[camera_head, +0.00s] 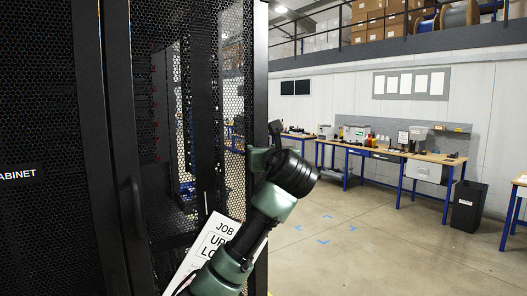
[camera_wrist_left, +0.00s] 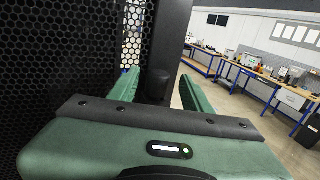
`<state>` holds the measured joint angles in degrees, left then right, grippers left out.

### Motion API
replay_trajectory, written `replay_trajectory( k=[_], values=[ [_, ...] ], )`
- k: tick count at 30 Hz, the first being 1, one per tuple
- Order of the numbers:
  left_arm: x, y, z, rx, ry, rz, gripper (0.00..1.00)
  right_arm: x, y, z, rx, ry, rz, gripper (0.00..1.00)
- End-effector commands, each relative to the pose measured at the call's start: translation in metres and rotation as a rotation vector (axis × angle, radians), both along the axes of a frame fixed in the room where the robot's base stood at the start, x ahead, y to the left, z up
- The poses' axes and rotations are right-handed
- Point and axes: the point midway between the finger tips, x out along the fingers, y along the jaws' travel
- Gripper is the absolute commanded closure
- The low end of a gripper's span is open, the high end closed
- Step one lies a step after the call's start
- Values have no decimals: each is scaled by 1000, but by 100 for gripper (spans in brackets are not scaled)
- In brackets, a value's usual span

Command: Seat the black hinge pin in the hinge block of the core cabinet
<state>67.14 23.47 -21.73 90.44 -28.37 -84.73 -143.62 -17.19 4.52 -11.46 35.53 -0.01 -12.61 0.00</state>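The core cabinet (camera_head: 88,110) is tall and black with mesh doors, filling the left of the head view. My left gripper (camera_head: 258,157) is at the cabinet's right edge, on a green and black arm rising from the bottom. In the left wrist view, its two green fingers (camera_wrist_left: 162,90) stand apart. A dark upright piece (camera_wrist_left: 158,86) shows between them, below a black post (camera_wrist_left: 168,35); a gap shows beside the right finger. I cannot tell whether this piece is the hinge pin or the hinge block. A small black part (camera_head: 275,130) stands above the gripper. My right gripper is not in view.
A white sign (camera_head: 213,243) with black letters is partly behind my arm at the cabinet. Workbenches (camera_head: 395,153) with blue legs line the far wall, with a black bin (camera_head: 468,207) at right. The floor (camera_head: 345,255) right of the cabinet is clear.

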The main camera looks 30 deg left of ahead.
Motion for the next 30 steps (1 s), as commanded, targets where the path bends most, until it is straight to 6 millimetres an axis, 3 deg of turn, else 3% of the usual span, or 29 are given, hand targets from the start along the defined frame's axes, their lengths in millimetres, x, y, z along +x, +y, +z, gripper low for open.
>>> replay_trajectory(
  k=[11, 24, 30],
  values=[
    [-2, -1, 0, 0, -1, 1, 51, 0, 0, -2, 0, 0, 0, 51],
    [-46, -49, -2, 1, -4, -3, 51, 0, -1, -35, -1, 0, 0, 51],
    [-54, -58, 0, 1, 1, -2, 51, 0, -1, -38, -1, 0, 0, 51]
  ],
)
